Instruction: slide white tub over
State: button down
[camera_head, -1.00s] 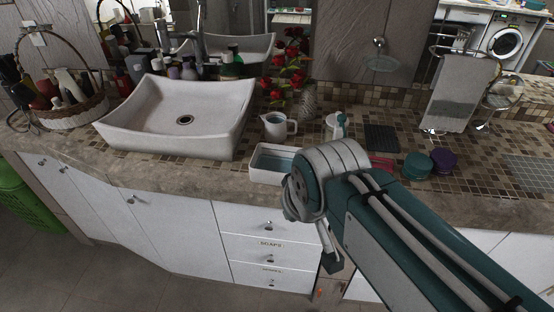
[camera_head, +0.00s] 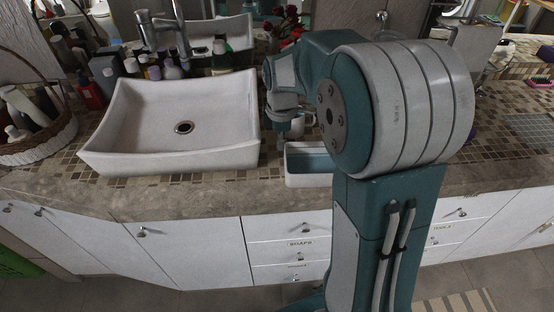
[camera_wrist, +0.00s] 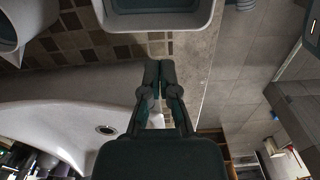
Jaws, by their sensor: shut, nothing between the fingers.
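The white tub (camera_head: 303,182) with a teal inside stands on the tiled counter, right of the sink. My arm hides its right part in the head view. In the wrist view the tub (camera_wrist: 160,24) is at the top, cut off by the frame edge. My gripper (camera_wrist: 160,64) is shut and empty, its fingertips pointing at the tub's near wall with a small gap showing. In the head view my gripper is partly hidden by my own wrist, between the sink and the tub's left end.
The white sink (camera_head: 128,125) is close on the left. A white pitcher (camera_wrist: 25,22) stands near the tub, at the top left of the wrist view. A basket of bottles (camera_head: 45,140) is at far left. The counter's front edge (camera_head: 190,208) is near the tub.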

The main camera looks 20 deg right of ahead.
aim_at(279, 174)
jog(key=f, duration=0.9)
jog(key=shift+s+a, duration=0.1)
jog(key=shift+a, duration=0.2)
jog(key=shift+d+f, duration=0.15)
jog(key=shift+f, duration=0.25)
jog(key=s+d, duration=0.1)
jog(key=d, duration=0.4)
jog(key=s+d, duration=0.2)
jog(key=d, duration=0.3)
jog(key=s+d, duration=0.2)
jog(key=d, duration=0.3)
jog(key=shift+d, duration=0.4)
jog(key=shift+r, duration=0.15)
